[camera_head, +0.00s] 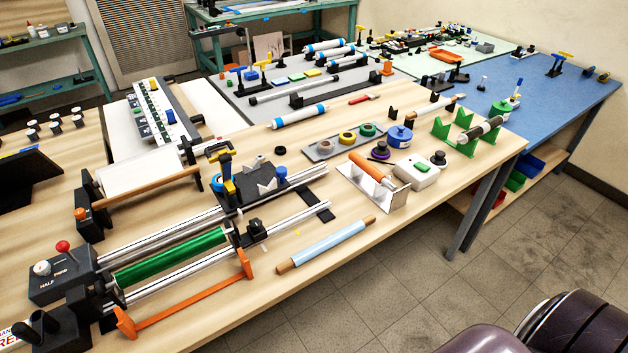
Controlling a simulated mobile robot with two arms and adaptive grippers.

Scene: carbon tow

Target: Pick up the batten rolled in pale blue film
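The batten rolled in pale blue film (328,245) lies near the front edge of the wooden table. It is a long rod with bare brown wooden ends. It lies at a slant, with its left end nearer to me and its right end farther back. Nothing covers it. Neither my left nor my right gripper shows in the head view.
A winding rig with a green roller (172,256) and an orange bar (190,298) stands left of the batten. A metal stand with an orange roll (372,170) sits behind its right end. Bare wood (420,205) lies to its right. Tiled floor drops away in front.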

